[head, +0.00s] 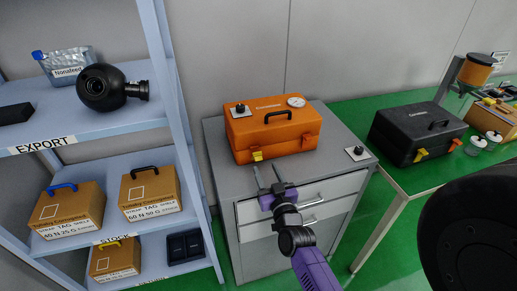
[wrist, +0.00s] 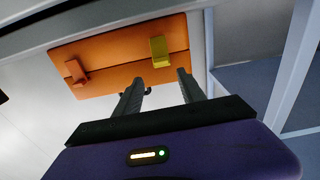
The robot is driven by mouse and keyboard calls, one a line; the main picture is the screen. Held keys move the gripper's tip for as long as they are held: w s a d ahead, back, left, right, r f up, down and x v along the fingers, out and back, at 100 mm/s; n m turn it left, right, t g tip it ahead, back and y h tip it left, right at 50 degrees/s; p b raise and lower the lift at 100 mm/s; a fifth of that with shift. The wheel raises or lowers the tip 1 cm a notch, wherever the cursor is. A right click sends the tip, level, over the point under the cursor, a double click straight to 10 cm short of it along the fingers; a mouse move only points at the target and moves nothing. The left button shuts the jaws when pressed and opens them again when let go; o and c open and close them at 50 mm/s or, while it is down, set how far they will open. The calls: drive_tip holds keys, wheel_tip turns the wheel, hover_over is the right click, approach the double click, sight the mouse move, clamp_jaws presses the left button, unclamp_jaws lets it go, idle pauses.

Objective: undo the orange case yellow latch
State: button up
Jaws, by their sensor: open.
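An orange latch (head: 306,143) sits at the right of that face. My gripper (head: 268,178) is open and empty, in front of and just below the yellow latch, apart from it. In the wrist view the yellow latch (wrist: 159,51) shows above and between the two fingers (wrist: 156,82), and the orange latch (wrist: 75,71) is to the left.
The grey cabinet (head: 300,195) has drawers with bar handles below the case. A small plate with a black knob (head: 357,153) sits on its right corner. A blue shelf with boxes (head: 150,190) stands at left. A black case (head: 415,130) rests on the green table at right.

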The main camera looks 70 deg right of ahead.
sight(259, 160)
drive_tip(key=shift+w+a+f, duration=0.1)
drive_tip(key=shift+w+f, duration=0.05)
drive_tip(key=shift+f, duration=0.7)
drive_tip(key=shift+x, duration=3.85)
clamp_jaws()
